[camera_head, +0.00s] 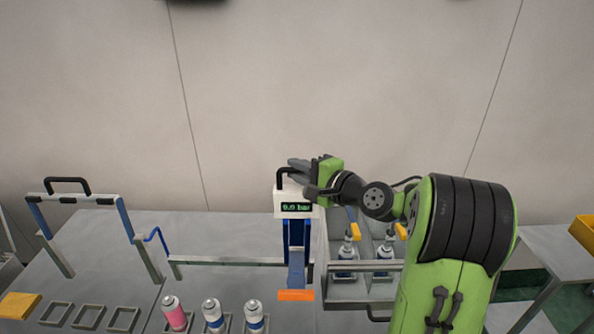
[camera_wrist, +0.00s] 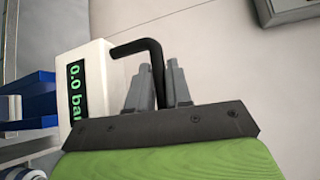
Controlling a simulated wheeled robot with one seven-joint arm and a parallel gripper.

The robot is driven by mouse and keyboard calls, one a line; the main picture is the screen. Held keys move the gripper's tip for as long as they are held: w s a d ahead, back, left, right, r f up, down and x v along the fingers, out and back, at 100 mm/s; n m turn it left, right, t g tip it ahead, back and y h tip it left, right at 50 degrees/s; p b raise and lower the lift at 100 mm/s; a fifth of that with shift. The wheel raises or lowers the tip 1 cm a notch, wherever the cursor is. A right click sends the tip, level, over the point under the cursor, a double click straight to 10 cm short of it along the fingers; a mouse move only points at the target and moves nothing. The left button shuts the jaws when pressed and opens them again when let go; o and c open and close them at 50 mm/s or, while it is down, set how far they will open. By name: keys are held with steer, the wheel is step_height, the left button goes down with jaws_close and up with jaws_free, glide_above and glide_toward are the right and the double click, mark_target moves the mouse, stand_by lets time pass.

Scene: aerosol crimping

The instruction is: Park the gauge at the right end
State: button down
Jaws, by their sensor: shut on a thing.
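The gauge (camera_head: 294,208) is a white box with a dark display reading "0.0 bar" and a black handle on top. It is above a blue upright part near the middle of the bench. My gripper (camera_head: 297,166) is shut on the gauge's black handle, reaching in from the right. In the wrist view the gauge (camera_wrist: 88,85) is at the left, tilted in the picture. The grey fingers of my gripper (camera_wrist: 157,88) are on either side of the bent black handle. My gripper partly hides the handle in the head view.
A grey rail (camera_head: 225,261) runs left of the gauge. A blue-legged frame (camera_head: 80,201) with a black handle stands at the left. A pink can (camera_head: 174,314) and two white-blue cans stand in front. A divided bin (camera_head: 345,292) holds more cans at right, below my arm.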

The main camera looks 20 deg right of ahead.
steer(key=c, duration=1.1)
jaws_free()
steer(key=shift+s+d, duration=0.15)
steer(key=shift+d, duration=0.15)
steer(key=shift+c, duration=0.2)
steer(key=b+v, duration=0.1)
steer(key=v, duration=1.4)
steer(key=shift+s, duration=0.4)
steer(key=shift+d, duration=0.15)
steer(key=a+f+n+g, duration=0.2)
steer(key=a+n, duration=0.1)
steer(key=a, duration=0.2)
steer(key=s+a+f+n+g+h, duration=0.1)
steer(key=a+f+n+g, duration=0.2)
steer(key=a, duration=0.2)
steer(key=s+a+f+n+g+h, duration=0.1)
steer(key=a+f+n+g, duration=0.1)
steer(key=a, duration=0.3)
steer(key=shift+s+a+f+n+g, duration=0.2)
steer(key=shift+a+f+n+g, duration=0.2)
steer(key=shift+n, duration=0.2)
steer(key=s+f+n+g+h, duration=0.1)
steer(key=s+n+h, duration=0.3)
steer(key=s, duration=1.1)
steer(key=shift+f+n+g, duration=0.2)
steer(key=shift+n+g, duration=0.3)
steer(key=shift+n, duration=0.6)
